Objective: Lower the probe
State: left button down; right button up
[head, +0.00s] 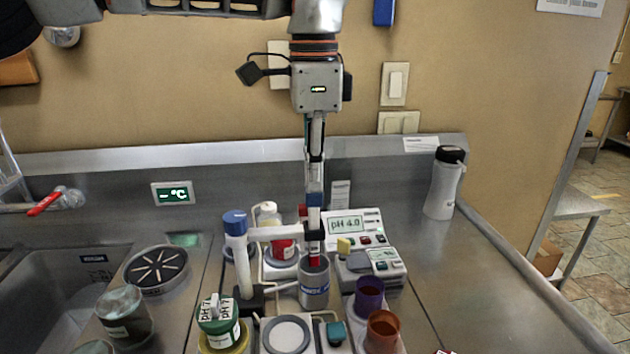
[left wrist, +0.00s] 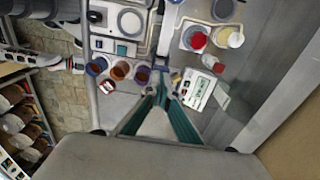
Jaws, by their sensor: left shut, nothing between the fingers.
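My left gripper (head: 315,178) comes down from above with its narrow fingers together, shut and empty. It ends just above or against the top of the probe (head: 314,218), a thin upright stick with blue, white and red parts; whether they touch is unclear. The probe is carried by the white side arm (head: 278,234) of a blue-capped post (head: 241,265). Its red lower end is at the mouth of a grey metal cup (head: 314,288); the tip is hidden. In the left wrist view the teal fingers (left wrist: 160,88) meet, and they hide much of the probe. My right gripper does not show.
A meter reading pH 4.0 (head: 348,226) stands behind right of the cup. A green-labelled jar (head: 219,326), a purple cup (head: 369,294) and a brown cup (head: 382,330) crowd the front. A white bottle (head: 443,185) stands right, by clear steel counter. A sink (head: 55,290) is left.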

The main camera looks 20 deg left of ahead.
aim_at(314, 195)
pick_arm(q)
jog(key=shift+f+b, duration=0.9)
jog(key=shift+f, duration=1)
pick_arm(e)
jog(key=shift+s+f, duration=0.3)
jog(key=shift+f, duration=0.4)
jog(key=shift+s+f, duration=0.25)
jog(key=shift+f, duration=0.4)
pick_arm(q)
jog(key=shift+r, duration=0.1)
jog(key=shift+r+p, duration=2.05)
jog(key=shift+r, duration=0.5)
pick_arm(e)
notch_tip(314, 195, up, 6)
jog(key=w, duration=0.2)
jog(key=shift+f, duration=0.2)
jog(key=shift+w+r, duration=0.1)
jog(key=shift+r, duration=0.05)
pick_arm(q)
jog(key=shift+f, duration=0.1)
